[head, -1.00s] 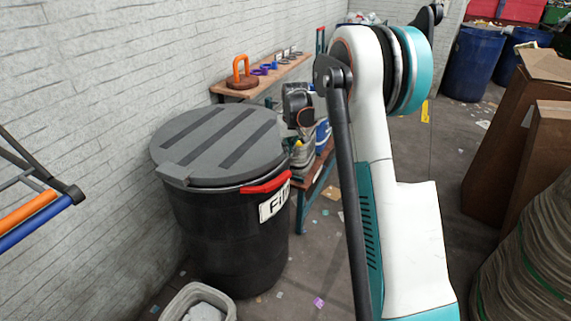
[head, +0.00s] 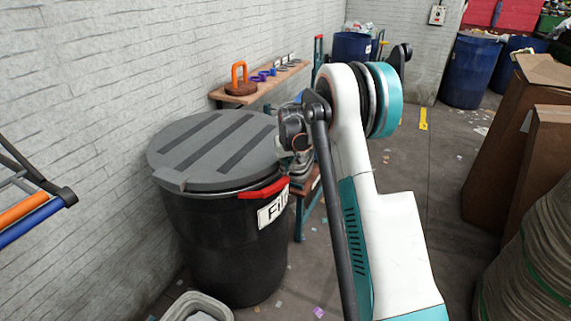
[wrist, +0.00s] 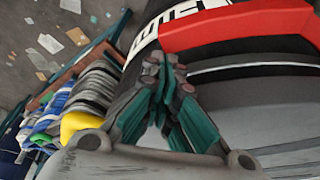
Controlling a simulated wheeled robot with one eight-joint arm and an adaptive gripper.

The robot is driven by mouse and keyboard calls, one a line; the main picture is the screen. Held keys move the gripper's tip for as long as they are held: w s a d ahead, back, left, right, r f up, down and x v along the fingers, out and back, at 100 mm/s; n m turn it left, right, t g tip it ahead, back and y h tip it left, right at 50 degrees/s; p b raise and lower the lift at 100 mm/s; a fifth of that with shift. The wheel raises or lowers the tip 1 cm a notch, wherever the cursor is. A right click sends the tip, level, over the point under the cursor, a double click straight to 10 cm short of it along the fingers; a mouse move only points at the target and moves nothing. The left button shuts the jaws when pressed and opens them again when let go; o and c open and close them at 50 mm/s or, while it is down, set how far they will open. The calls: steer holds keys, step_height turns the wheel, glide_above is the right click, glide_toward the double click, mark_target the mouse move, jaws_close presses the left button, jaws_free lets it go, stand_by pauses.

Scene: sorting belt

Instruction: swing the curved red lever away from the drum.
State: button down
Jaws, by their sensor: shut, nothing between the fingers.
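The curved red lever (head: 263,188) lies along the upper right rim of the black drum (head: 220,245), under its grey lid (head: 190,155). The lever also shows large in the wrist view (wrist: 240,27), beside the white label (wrist: 185,15). My gripper (wrist: 165,75) is shut and empty, its teal fingers together. In the wrist view the fingertips appear just below the lever's left end, with no clear contact. In the head view, my wrist is close to the lid's right edge and the fingers are hard to make out.
A wooden shelf (head: 260,93) with an orange-handled object (head: 240,78) stands along the wall behind the drum. A grey bin (head: 197,306) sits in front of the drum. Brown boxes (head: 500,155) stand at the right. Scraps litter the open floor between.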

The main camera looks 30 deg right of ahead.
steer(key=shift+x, duration=1)
steer(key=s+a+m+g+h, duration=0.2)
steer(key=s+a+m, duration=0.2)
steer(key=s+m, duration=0.95)
steer(key=s+a+m+g, duration=0.1)
steer(key=s+a+m, duration=0.1)
steer(key=s+a, duration=0.3)
steer(key=s+a+m+b, duration=0.1)
steer(key=s+a, duration=0.4)
steer(key=a, duration=0.5)
steer(key=shift+a+m+g+h, duration=0.25)
steer(key=shift+m+g+h, duration=0.15)
steer(key=shift+m, duration=0.05)
steer(key=shift+w+a, duration=0.1)
steer(key=shift+a, duration=0.05)
